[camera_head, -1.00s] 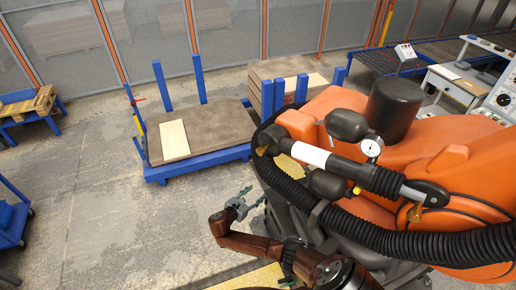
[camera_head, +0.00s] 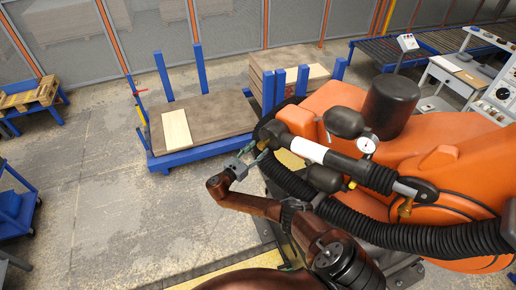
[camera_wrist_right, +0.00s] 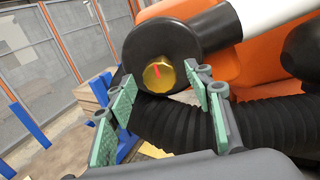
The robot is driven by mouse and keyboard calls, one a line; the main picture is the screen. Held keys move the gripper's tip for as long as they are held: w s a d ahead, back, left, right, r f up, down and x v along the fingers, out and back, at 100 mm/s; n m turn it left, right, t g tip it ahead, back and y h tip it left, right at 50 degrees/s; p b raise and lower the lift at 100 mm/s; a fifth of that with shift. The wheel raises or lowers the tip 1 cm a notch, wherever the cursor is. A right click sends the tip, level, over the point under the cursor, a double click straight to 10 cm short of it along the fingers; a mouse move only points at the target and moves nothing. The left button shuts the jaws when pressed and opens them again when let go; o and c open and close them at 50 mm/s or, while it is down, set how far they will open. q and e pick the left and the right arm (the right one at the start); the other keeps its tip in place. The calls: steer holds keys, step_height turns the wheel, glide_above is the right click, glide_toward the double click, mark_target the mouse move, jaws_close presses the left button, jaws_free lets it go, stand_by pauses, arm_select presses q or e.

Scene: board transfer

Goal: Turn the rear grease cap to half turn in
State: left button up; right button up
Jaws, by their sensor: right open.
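The rear grease cap (camera_wrist_right: 160,74) is a round brass knob on the black end of the orange machine's cylinder. A red mark on its face points up, tilted slightly left. My right gripper (camera_wrist_right: 164,95) is open, with green pads on either side of the view of the cap. The cap appears beyond the fingertips, and I see no contact. In the head view my right gripper (camera_head: 256,156) is at the cylinder's far left end, where the cap is hard to make out. My left gripper is not in view.
The orange machine (camera_head: 440,150) fills the right side. Its black ribbed hose (camera_head: 400,232) runs just below the cylinder, close behind my right fingers in the wrist view. A blue-framed cart (camera_head: 195,157) with a pale board (camera_head: 176,127) stands beyond.

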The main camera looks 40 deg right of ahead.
steer(key=shift+w+d, duration=0.1)
steer(key=shift+d, duration=0.25)
steer(key=shift+c, duration=0.3)
steer(key=c, duration=1.1)
steer(key=shift+m, duration=0.3)
